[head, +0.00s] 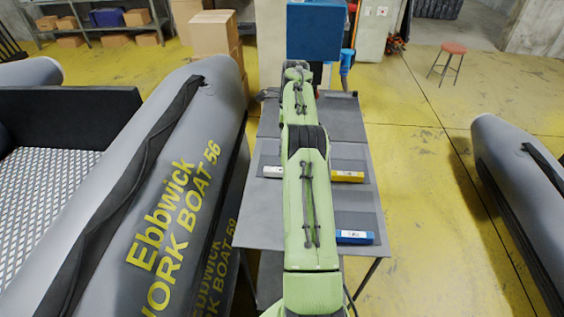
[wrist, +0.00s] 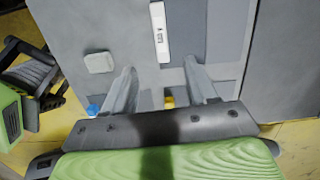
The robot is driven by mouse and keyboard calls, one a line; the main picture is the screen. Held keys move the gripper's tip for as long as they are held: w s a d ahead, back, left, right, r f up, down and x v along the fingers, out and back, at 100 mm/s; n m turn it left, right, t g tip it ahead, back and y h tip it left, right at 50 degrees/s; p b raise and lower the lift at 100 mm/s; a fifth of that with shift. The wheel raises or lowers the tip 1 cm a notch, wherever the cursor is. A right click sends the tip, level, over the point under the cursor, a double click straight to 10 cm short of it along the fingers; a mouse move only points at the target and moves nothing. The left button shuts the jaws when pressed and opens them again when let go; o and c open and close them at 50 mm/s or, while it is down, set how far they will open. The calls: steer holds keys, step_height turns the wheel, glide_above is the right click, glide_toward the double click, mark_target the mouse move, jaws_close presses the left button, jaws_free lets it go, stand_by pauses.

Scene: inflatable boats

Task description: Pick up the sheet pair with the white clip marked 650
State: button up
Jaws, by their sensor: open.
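The white clip (wrist: 159,32) with a small dark marking shows at the top middle of the wrist view, on the edge of flat grey sheets (wrist: 181,40). The marking is too small to read surely. In the head view the white clip (head: 273,171) lies on the left of the table, just left of my arm. My gripper (wrist: 160,66) is open, its two fingers apart and empty. The clip appears beyond the fingertips, roughly in line with the gap between them. My arm hides part of the sheets and the table's middle in the head view.
The grey table (head: 262,222) also bears a yellow clip (head: 347,176) and a blue clip (head: 354,237) on sheets at the right. A grey inflatable boat (head: 205,115) stands close on the left. Another boat (head: 500,160) is at the right, with yellow floor between.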

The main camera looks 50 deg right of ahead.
step_height(320, 180, down, 11)
steer(key=b, duration=0.3)
steer(key=shift+w+a+r, duration=0.15)
steer(key=shift+r, duration=0.05)
steer(key=f, duration=0.6)
steer(key=shift+w+a, duration=0.2)
steer(key=shift+w, duration=0.2)
steer(key=shift+c, duration=0.3)
steer(key=c, duration=1)
steer(key=shift+r, duration=0.1)
jaws_close()
steer(key=shift+r, duration=0.1)
